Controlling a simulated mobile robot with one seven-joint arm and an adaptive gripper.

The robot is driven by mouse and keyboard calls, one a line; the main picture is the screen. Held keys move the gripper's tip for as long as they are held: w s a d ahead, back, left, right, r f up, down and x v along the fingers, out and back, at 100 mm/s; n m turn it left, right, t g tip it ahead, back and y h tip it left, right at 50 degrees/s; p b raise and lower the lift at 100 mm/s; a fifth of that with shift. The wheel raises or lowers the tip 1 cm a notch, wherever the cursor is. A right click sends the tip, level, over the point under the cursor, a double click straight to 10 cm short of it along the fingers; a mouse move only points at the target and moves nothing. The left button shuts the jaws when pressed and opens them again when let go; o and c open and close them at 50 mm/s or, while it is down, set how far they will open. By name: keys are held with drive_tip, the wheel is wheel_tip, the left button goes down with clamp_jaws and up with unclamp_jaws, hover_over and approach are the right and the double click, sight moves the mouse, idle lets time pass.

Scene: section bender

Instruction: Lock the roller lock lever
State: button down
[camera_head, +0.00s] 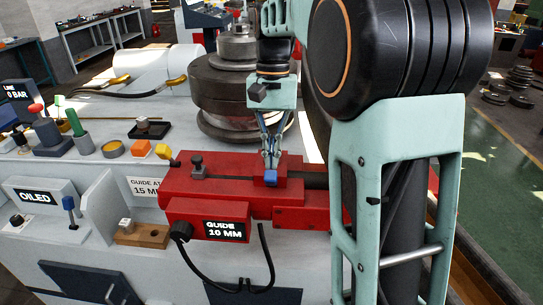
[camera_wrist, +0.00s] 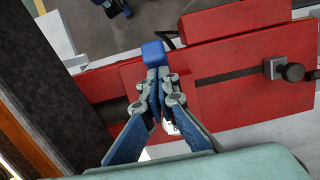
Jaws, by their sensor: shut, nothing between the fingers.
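My gripper (camera_head: 270,153) points down over the red guide block (camera_head: 230,188), with its fingers together and nothing held. In the wrist view its fingertips (camera_wrist: 159,76) meet right at a small blue block-shaped handle (camera_wrist: 153,53). This blue handle (camera_head: 270,178) stands on the red block just below the fingertips; whether they touch it I cannot tell. No readable label shows which one is the roller lock lever. The lower part of the handle at my fingertips is hidden.
A dark knob (camera_head: 198,166) sits on the red block, left of my gripper; it also shows in the wrist view (camera_wrist: 292,72). A stack of dark rollers (camera_head: 222,85) stands close behind.

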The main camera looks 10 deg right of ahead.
idle(0.4)
drive_tip(key=shift+s+a+f+t+b, duration=0.1)
drive_tip(key=shift+s+t+b, duration=0.2)
drive_tip(key=shift+b, duration=0.4)
